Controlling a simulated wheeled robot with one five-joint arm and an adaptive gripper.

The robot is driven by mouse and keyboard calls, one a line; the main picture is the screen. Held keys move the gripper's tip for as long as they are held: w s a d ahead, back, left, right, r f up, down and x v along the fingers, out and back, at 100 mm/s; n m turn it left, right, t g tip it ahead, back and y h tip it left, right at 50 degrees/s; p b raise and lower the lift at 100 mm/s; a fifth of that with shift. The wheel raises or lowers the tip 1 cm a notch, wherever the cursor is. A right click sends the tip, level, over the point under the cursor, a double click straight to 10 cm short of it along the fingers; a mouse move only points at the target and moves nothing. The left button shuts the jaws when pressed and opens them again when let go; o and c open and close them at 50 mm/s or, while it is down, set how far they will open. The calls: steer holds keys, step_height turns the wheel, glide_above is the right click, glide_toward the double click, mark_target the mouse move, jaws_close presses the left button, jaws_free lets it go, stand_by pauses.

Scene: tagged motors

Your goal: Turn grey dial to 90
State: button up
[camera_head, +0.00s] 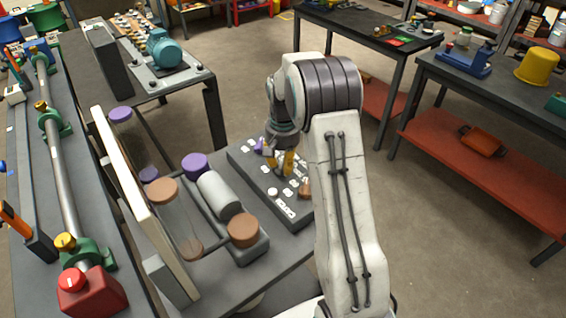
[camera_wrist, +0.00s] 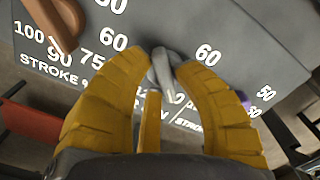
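The grey dial (camera_wrist: 164,66) is on a dark panel (camera_wrist: 255,35) with white numbers. My gripper (camera_wrist: 165,62) has its yellow fingertips close on both sides of the dial and they appear to touch it. A light mark on the dial points toward the bottom of the wrist view. The fingers hide part of its scale, so I cannot tell its reading. In the head view my gripper (camera_head: 280,162) is down at the panel (camera_head: 288,208), and I cannot make out the grey dial there.
A brown dial (camera_wrist: 50,24) is left of my fingers and a purple dial (camera_wrist: 243,99) is right, partly hidden. In the head view, a grey cylinder (camera_head: 220,195) with brown and purple discs stands left of the panel. Open floor lies to the right of my arm.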

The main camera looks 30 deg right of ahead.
mark_target(283, 163)
steer(key=o, duration=0.3)
steer(key=shift+r, duration=0.1)
step_height(283, 163, up, 12)
steer(key=shift+f, duration=0.1)
stand_by(0.6)
stand_by(0.5)
